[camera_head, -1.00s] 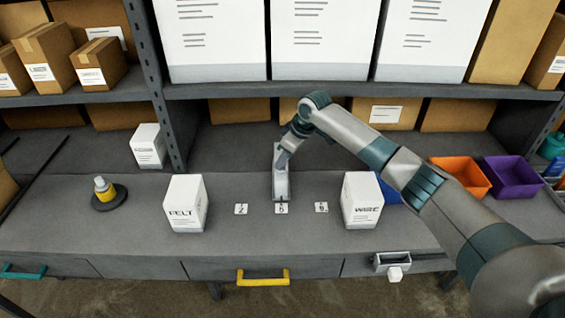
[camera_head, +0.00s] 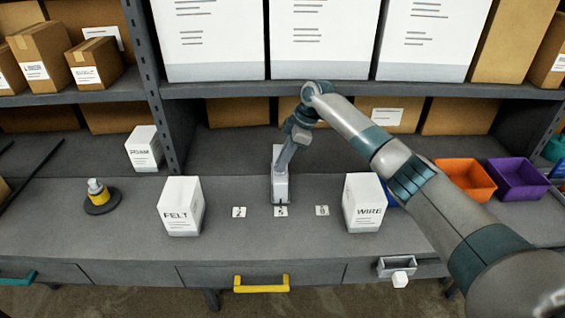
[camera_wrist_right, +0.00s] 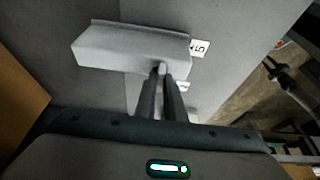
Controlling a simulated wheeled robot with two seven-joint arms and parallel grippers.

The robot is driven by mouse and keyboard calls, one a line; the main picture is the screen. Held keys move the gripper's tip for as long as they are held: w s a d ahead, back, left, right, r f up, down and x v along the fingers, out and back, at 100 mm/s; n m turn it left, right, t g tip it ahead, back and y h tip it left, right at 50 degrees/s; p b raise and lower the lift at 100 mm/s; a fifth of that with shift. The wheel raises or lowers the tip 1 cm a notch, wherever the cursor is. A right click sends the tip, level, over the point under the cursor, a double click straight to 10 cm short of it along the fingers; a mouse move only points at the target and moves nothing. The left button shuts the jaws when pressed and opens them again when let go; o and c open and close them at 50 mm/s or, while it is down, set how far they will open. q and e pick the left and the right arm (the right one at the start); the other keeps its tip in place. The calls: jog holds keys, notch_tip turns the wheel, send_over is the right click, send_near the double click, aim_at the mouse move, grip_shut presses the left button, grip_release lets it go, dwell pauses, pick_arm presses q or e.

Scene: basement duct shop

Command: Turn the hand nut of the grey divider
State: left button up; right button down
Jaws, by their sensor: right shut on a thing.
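The grey divider (camera_head: 280,190) stands on the bench between the FELT and WIRE boxes, behind the tag marked 5. In the right wrist view the divider (camera_wrist_right: 130,48) is a long grey block with the 5 tag at its end. My right gripper (camera_wrist_right: 161,70) is at the divider's near side, fingertips close together on a small part there, seemingly the hand nut. The fingers hide most of that part, so its angle cannot be told. In the head view my right arm reaches over from the right and its wrist hangs above the divider. My left gripper is not in view.
The FELT box (camera_head: 180,206) stands left of the divider and the WIRE box (camera_head: 363,203) right of it. Orange (camera_head: 464,179) and purple (camera_head: 516,178) bins are at the right. A shelf (camera_head: 350,91) with large white boxes hangs behind. The bench front is mostly clear.

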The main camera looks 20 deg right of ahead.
jog(key=c, duration=1.8)
grip_release()
jog(key=shift+c, duration=0.2)
jog(key=shift+r, duration=0.15)
jog(key=shift+d+r+b, duration=0.3)
jog(key=shift+r+b, duration=0.05)
jog(key=shift+r, duration=0.1)
jog(key=b+v, duration=0.5)
jog(key=v, duration=1.1)
jog(key=shift+b, duration=0.3)
jog(key=shift+r, duration=0.15)
